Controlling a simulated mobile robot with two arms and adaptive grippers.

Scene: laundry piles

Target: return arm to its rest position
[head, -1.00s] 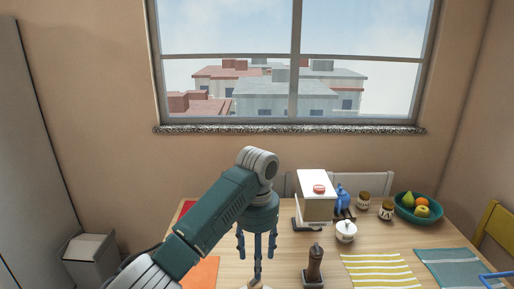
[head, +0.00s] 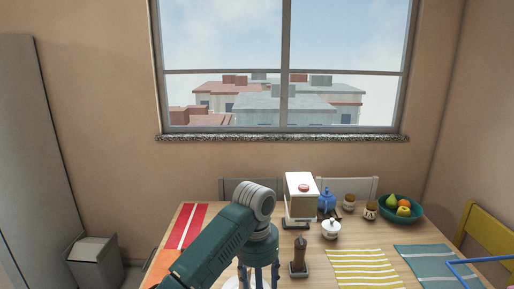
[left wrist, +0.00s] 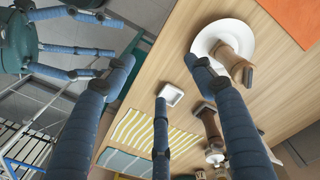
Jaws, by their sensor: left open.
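My left arm (head: 215,248) comes in from the lower left in the head view. Its gripper (head: 259,277) points down over the near part of the wooden table, at the bottom edge of the picture. In the left wrist view the blue fingers (left wrist: 162,78) are spread apart with nothing between them. A white plate (left wrist: 206,36) with a brown wooden piece (left wrist: 236,66) on it lies below, beside one finger. My right gripper (left wrist: 85,48) shows at the upper left of the left wrist view, its fingers apart and empty.
A pepper mill (head: 299,256) stands right of my left gripper. A white lidded pot (head: 331,229), a boxy white appliance (head: 301,197) and a fruit bowl (head: 402,213) stand farther back. Striped (head: 365,270) and teal (head: 432,262) cloths lie right. A yellow chair (head: 482,236) stands far right.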

